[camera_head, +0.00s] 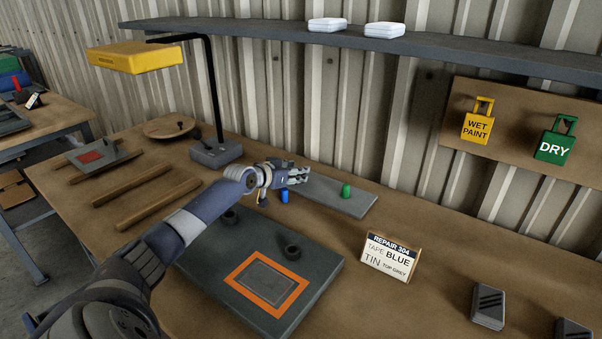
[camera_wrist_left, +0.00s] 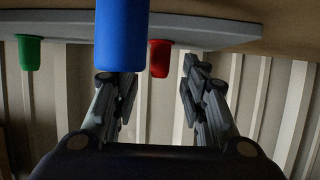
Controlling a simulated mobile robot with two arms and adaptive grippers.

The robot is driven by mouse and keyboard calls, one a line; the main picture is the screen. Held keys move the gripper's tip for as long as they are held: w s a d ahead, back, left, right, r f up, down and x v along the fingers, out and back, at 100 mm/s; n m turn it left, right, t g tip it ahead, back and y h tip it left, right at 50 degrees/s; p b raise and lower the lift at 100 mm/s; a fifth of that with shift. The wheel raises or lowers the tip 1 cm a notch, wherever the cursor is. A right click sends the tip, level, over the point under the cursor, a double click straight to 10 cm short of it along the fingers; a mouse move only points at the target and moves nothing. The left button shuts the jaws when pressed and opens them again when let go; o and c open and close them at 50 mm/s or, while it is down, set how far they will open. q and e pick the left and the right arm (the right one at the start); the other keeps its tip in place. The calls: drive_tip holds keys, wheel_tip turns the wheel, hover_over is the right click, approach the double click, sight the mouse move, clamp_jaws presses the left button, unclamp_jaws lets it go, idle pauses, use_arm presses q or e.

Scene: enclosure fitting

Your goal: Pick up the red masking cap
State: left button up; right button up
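The red masking cap (camera_wrist_left: 159,58) shows in the left wrist view, which is upside down, beyond and between my left gripper's two fingers. It stands on a grey plate (camera_wrist_left: 185,25); in the head view the red cap is hidden. A blue cap (camera_wrist_left: 121,35) is nearer the wrist camera and overlaps one finger in that picture; in the head view the blue cap (camera_head: 284,196) is just below the gripper. A green cap (camera_head: 346,190) stands on the plate's right part. My left gripper (camera_head: 303,177) is open and empty. My right gripper is out of view.
A lamp base (camera_head: 216,152) stands left of the gripper, and the corrugated wall is close behind. A dark panel (camera_head: 215,250) with an orange-taped patch and dark rings lies in front. A repair sign (camera_head: 390,257) stands to the right. Wooden bars (camera_head: 158,204) lie left.

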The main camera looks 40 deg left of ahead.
use_arm(q)
drive_tip(key=shift+x, duration=1.15)
drive_tip(key=c, duration=0.7)
drive_tip(key=shift+c, duration=0.2)
